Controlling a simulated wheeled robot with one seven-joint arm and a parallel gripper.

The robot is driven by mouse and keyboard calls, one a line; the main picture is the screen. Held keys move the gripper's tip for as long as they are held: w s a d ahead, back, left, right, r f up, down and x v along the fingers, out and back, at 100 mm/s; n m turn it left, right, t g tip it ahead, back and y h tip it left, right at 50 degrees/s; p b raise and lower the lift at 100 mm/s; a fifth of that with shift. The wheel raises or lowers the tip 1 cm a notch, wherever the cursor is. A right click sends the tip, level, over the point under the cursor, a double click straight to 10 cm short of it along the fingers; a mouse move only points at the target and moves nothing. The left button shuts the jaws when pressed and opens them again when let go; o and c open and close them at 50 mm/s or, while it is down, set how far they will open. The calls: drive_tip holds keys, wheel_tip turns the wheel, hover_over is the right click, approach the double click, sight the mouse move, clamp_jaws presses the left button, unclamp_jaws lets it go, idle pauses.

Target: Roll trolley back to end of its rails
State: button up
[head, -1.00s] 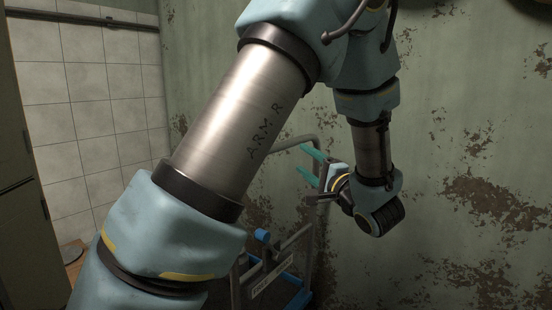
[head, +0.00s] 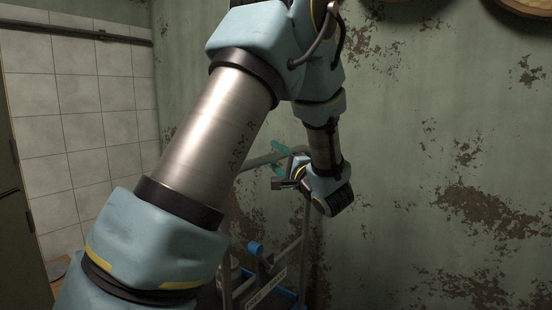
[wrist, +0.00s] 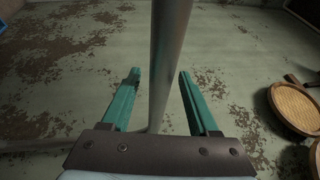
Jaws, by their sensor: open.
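The trolley (head: 306,235) stands low against the green wall, behind my arm. It has a grey tube frame, blue parts and a label plate. My arm hides much of its left side, and its lower part runs out of the frame. My gripper (head: 277,158) is at the upper part of the trolley frame, with its teal fingers apart. In the wrist view, a grey metal tube (wrist: 168,60) of the frame passes between the open fingers of my gripper (wrist: 159,75). Gaps show on both sides of the tube. No rails are visible.
The peeling green wall (head: 400,150) is close behind the trolley. White tiles (head: 85,100) and a dark cabinet-like panel (head: 20,240) are at the left. Round woven items (wrist: 299,106) are at the right of the wrist view.

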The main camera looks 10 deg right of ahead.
clamp_jaws()
idle(0.5)
idle(0.9)
